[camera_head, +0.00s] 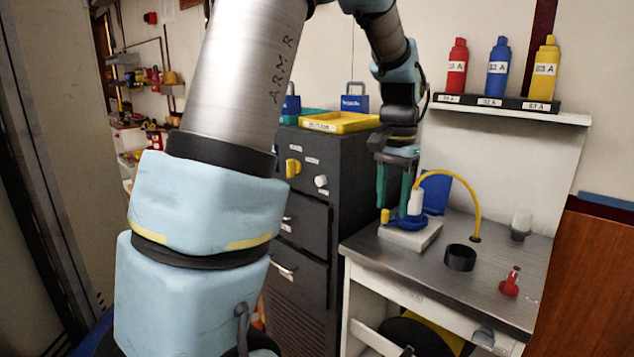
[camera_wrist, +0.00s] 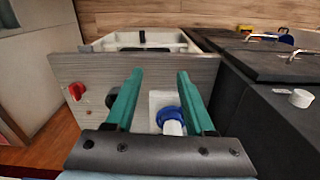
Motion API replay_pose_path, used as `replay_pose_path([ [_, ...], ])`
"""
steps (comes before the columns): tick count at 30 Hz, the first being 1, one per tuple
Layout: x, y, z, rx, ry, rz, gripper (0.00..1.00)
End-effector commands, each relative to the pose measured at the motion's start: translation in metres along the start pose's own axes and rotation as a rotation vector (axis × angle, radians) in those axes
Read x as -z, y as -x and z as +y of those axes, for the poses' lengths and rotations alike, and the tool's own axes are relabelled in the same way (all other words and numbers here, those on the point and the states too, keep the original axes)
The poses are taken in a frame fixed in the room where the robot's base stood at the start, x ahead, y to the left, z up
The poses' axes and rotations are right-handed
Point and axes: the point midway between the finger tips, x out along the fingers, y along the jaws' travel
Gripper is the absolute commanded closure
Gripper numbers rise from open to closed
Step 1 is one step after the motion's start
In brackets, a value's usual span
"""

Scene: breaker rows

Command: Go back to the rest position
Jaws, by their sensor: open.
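My gripper (camera_head: 395,213) points down over the left part of the grey desk in the head view, above a white block (camera_head: 411,235). Its green fingers are apart, with nothing seen held between them. A white plug (camera_head: 416,203) with a yellow cable and a blue ring at its base stands on the block, just right of the fingers. In the wrist view my gripper (camera_wrist: 159,75) is open, and the blue ring (camera_wrist: 169,115) and white plug lie below, close to the right finger. Whether a finger touches the plug I cannot tell.
The desk (camera_head: 490,275) holds a black ring (camera_head: 460,258), a red part (camera_head: 510,283) and a small grey-white item (camera_head: 521,225). A dark cabinet (camera_head: 305,200) with a yellow tray (camera_head: 340,122) stands left. A shelf (camera_head: 520,112) with red, blue and yellow bottles hangs above.

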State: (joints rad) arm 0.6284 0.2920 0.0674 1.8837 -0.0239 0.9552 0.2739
Motion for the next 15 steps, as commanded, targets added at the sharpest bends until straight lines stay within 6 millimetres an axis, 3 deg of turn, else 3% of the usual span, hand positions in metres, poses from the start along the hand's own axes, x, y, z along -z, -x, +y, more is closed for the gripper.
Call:
replay_pose_path([
  [8, -0.044, -0.017, -0.033, 0.005, 0.152, 0.024, 0.46],
  [15, -0.116, -0.043, -0.067, 0.018, 0.379, 0.06, 0.46],
])
